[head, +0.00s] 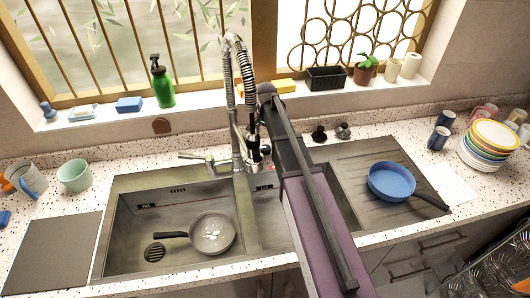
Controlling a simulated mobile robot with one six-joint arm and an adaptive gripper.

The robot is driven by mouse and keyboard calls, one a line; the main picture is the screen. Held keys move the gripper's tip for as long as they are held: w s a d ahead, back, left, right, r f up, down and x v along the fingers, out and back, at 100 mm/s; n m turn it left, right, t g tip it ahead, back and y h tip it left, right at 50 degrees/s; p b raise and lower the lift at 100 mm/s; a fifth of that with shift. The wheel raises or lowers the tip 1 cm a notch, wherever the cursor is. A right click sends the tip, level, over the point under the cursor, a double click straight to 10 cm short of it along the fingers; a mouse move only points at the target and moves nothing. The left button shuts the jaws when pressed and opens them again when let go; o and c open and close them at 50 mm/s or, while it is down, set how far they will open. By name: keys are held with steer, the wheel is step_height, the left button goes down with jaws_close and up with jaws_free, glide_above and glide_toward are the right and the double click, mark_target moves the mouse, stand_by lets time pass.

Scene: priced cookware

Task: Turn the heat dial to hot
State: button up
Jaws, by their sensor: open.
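No thing that I can clearly tell to be a heat dial shows in the head view. Two small dark knob-like things (331,132) sit on the speckled counter behind the right part of the sink; I cannot tell what they are. A small brown rounded piece (161,126) is on the wall below the window sill, also unclear. My arm, with dark and purple links, reaches from the bottom edge up over the sink toward the faucet. My gripper's fingers cannot be made out.
A tall spring faucet (236,120) stands behind the sink. A grey pan (212,233) lies in the left basin (128,250). A blue pan (391,181) sits on the drainboard (345,157). Stacked plates (492,139) and cups stand at the right.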

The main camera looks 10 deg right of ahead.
mark_target(266, 147)
steer(key=shift+f+b, duration=3.4)
steer(key=shift+f, duration=0.25)
steer(key=c, duration=1.1)
